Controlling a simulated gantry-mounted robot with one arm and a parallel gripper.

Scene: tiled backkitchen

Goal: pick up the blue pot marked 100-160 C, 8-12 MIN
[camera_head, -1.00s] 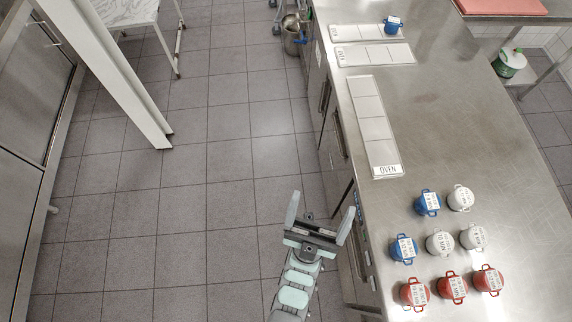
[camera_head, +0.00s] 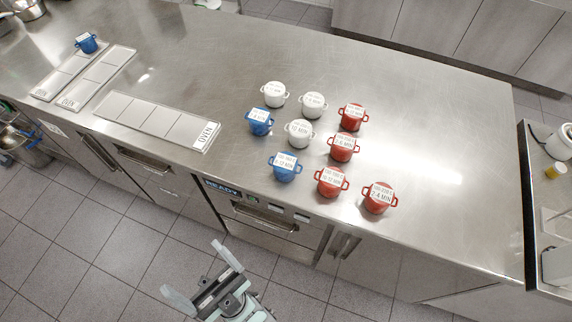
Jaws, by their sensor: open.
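A blue pot (camera_head: 285,167) stands upright on the steel counter, nearest its front edge among the blue ones; its small label seems to end in 8-12 MIN. A second blue pot (camera_head: 260,121) stands behind and left of it, its label too small to read surely. A third blue pot (camera_head: 87,42) stands on a strip tray at the far left. My gripper (camera_head: 203,277) is open and empty, out over the floor in front of the counter, below and left of the nearest blue pot and apart from it.
White pots (camera_head: 299,133) and red pots (camera_head: 332,181) stand close beside the blue ones. The counter (camera_head: 420,120) is bare to the right. An oven front marked READY (camera_head: 230,190) is below the edge.

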